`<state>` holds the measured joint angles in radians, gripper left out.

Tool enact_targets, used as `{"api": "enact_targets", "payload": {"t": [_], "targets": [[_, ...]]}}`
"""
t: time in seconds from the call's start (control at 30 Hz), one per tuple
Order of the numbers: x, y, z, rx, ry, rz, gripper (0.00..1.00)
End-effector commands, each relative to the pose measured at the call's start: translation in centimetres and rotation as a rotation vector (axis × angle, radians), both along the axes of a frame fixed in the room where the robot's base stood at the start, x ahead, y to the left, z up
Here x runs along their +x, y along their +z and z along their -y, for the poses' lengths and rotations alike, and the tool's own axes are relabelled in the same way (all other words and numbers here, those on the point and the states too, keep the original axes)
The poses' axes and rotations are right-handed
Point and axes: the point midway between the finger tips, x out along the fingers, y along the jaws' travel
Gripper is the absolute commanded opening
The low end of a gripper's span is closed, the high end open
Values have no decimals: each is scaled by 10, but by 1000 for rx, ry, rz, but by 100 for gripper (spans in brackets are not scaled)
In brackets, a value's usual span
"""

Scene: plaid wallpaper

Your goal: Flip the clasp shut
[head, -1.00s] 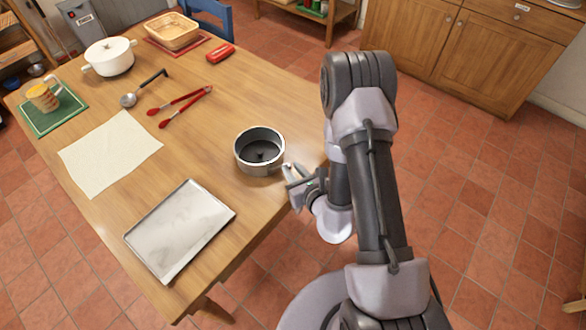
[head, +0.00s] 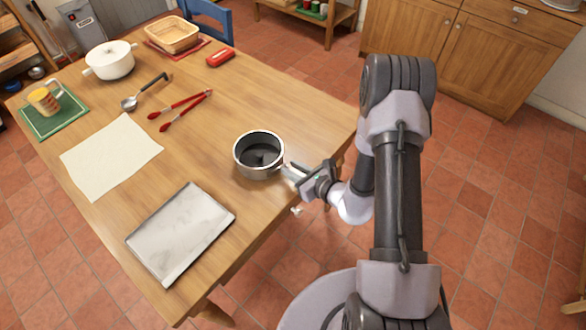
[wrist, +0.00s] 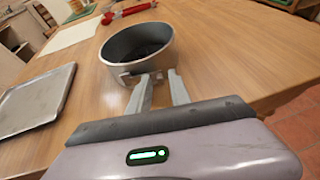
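The round metal pan (head: 250,170), grey outside and dark inside, stands upright near the table's right edge. It also shows in the wrist view (wrist: 152,64). Its small metal clasp (wrist: 128,77) is on the side of the wall facing my gripper; how far it stands open is unclear. My gripper (head: 290,172) is right of the pan, pointing at that side. In the wrist view my gripper (wrist: 159,76) has its two fingers apart, their tips at the pan wall just right of the clasp. I cannot tell whether they touch it.
A baking tray (head: 180,232) lies front left of the pan, with a white cloth (head: 108,155) beyond it. Red tongs (head: 182,108), a ladle (head: 148,86), a red case (head: 220,56) and a white pot (head: 110,62) lie farther back. The wood around the pan is clear.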

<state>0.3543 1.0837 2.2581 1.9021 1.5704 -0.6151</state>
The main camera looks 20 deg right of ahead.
Motion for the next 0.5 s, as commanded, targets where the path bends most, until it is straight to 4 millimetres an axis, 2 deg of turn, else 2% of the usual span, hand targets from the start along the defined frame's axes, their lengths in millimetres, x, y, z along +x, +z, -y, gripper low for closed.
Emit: {"api": "enact_targets", "payload": {"t": [0.37, 0.5], "targets": [[-3, 2, 2, 0, -1, 0, 31], [-21, 12, 12, 2, -4, -2, 31]]}}
